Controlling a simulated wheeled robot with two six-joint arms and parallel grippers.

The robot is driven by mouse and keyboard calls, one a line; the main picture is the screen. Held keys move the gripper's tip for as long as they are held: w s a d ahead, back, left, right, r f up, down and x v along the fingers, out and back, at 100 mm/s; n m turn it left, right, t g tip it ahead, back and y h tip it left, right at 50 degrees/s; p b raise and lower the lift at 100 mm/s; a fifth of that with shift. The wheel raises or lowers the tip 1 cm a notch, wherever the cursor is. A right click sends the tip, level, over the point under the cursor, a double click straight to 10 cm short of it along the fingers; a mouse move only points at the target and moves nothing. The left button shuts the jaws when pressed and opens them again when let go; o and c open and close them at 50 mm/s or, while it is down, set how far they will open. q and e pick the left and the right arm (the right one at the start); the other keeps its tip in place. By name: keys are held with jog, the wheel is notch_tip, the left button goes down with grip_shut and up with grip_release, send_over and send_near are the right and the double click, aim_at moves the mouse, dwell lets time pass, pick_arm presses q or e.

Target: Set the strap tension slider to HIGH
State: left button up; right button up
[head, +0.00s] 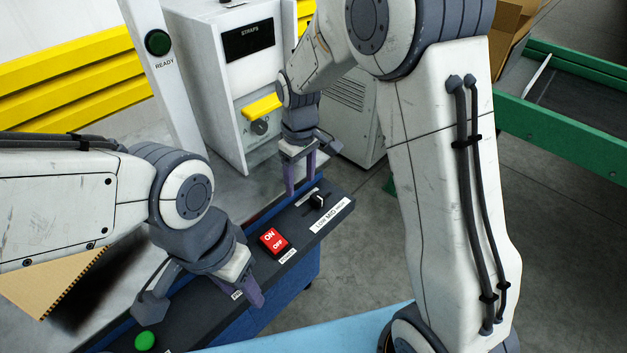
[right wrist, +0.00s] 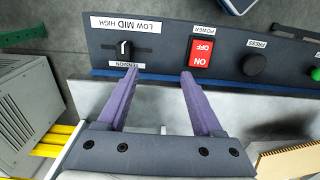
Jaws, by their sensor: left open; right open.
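The strap tension slider (head: 318,200) is a dark knob with a pale mark in a slot at the far end of the black control panel. In the right wrist view the slider (right wrist: 125,47) stands at about the middle of its slot, by MID. The LOW MID HIGH label (head: 330,215) runs beside it, with HIGH at the end away from the power switch. My right gripper (head: 300,180) is open and empty near the panel's far edge. In its wrist view one fingertip is close to the TENSION label, apart from the knob. My left gripper (head: 252,290) is open above the panel's near part.
A red ON/OFF power switch (head: 273,241) sits beside the slider. A black PRESS button (right wrist: 254,65) and a green button (head: 145,341) are further along. The white STRAPS machine (head: 215,70) stands behind the panel. Grey floor lies to the right.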

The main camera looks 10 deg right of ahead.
send_over(318, 195)
notch_tip(318, 195, down, 4)
jog(key=r, duration=0.1)
jog(key=shift+s+a+f+p, duration=0.1)
jog(key=shift+s+f+p, duration=0.05)
jog(key=shift+f+p, duration=0.4)
notch_tip(318, 195, down, 10)
jog(key=shift+f+p, duration=0.1)
jog(key=shift+p, duration=0.3)
grip_shut()
dwell(0.5)
